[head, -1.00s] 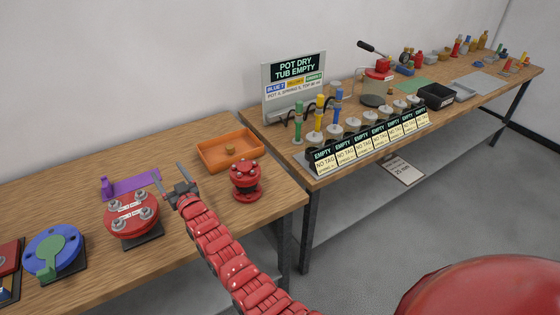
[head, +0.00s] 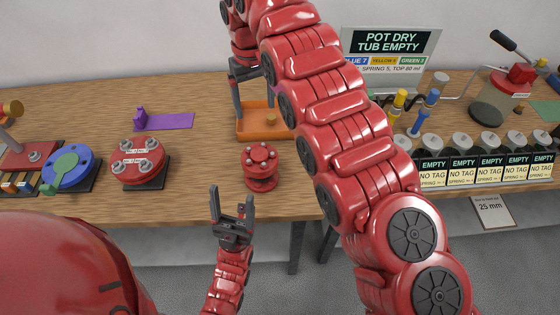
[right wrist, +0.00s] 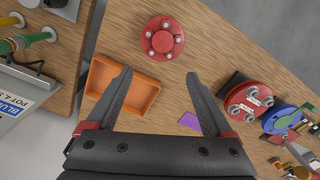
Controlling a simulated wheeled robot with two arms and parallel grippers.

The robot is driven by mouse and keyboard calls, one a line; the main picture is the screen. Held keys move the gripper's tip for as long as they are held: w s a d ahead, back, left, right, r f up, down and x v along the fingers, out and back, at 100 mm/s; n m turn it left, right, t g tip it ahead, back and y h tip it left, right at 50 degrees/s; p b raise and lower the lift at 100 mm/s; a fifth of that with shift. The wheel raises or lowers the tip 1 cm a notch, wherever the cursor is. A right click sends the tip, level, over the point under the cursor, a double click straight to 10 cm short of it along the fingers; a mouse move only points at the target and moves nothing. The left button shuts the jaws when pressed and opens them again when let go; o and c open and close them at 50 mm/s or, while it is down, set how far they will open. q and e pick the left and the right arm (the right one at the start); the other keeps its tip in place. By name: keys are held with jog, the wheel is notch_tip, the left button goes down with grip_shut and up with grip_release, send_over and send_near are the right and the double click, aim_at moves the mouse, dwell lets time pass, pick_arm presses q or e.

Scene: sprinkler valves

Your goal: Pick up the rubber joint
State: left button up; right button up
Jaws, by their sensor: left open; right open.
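My left gripper (head: 232,202) is open and empty, in front of the table edge, below and left of the joint in the picture. My right gripper (head: 253,98) is open, fingers pointing down around the orange tray area behind the joint. It also shows open in the right wrist view (right wrist: 159,75), with nothing between its fingers.
A red bolted flange (head: 138,160), a blue-green disc (head: 68,168) and a purple bracket (head: 165,121) stand to the left. My right arm hides part of the right-hand bench.

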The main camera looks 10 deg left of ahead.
notch_tip(320, 180, down, 3)
jog(key=p, duration=0.3)
send_over(260, 159)
jog(key=w, duration=0.1)
jog(key=f, duration=0.8)
jog(key=shift+a, duration=0.4)
jog(key=shift+f, duration=0.25)
jog(key=shift+s+d+f+p, duration=0.15)
jog(key=shift+s+f+p, duration=0.05)
jog(key=shift+f+p, duration=0.45)
jog(key=f, duration=0.1)
jog(key=f+p, duration=0.2)
jog(key=shift+s+d+f, duration=0.25)
jog(key=shift+s+f, duration=0.05)
jog(key=shift+f, duration=0.35)
grip_shut()
